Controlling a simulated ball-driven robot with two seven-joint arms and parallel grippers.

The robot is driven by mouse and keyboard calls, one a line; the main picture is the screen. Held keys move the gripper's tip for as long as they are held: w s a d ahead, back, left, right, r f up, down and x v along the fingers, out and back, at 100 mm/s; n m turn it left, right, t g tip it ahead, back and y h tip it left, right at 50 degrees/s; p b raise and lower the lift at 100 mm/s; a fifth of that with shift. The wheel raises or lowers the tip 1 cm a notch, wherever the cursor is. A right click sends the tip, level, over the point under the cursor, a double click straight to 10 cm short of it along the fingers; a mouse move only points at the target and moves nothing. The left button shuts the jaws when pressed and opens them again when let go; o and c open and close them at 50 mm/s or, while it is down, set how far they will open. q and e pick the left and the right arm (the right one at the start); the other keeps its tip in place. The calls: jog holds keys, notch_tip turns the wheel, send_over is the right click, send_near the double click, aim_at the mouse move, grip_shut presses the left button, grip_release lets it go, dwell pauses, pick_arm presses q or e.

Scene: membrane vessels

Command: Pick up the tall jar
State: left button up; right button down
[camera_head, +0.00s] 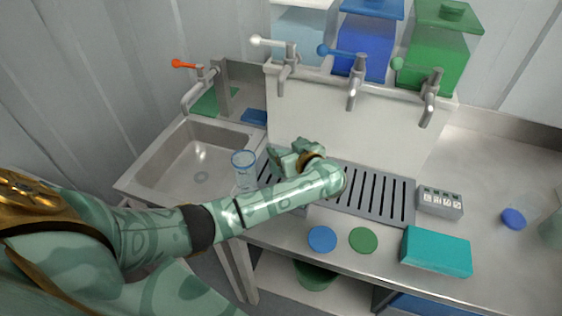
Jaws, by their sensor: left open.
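A clear, tall jar with a blue rim (243,164) stands upright between the sink and the slotted drain tray. My left forearm passes in front of its lower part, so its base is hidden. My left gripper (282,154) is open and appears empty. It is just right of the jar, above the tray's left end, bent back toward the left. A visible gap separates it from the jar's rim. My right gripper is not in view.
The sink (160,178) is at left. Taps (354,82) and blue and green tanks (440,50) stand behind the slotted tray (398,200). Blue and green discs (363,239), a teal block (436,251) and a small labelled box (439,203) lie at front right.

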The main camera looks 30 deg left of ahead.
aim_at(278, 144)
pick_arm(q)
jog(key=x, duration=0.1)
jog(key=b+x, duration=0.1)
jog(key=x, duration=0.1)
jog(key=b+x, duration=0.1)
jog(key=x, duration=0.1)
jog(key=shift+s+a+f, duration=0.15)
jog(key=shift+s+f, duration=0.15)
jog(key=shift+f, duration=0.15)
jog(key=shift+w+a, duration=0.1)
jog(key=shift+r, duration=0.1)
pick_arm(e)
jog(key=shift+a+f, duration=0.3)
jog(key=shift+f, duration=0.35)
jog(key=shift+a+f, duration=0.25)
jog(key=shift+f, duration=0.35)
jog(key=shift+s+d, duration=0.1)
pick_arm(q)
jog(key=c, duration=1.3)
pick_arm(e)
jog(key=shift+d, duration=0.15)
pick_arm(q)
jog(key=shift+r, duration=0.1)
jog(key=shift+c, duration=0.2)
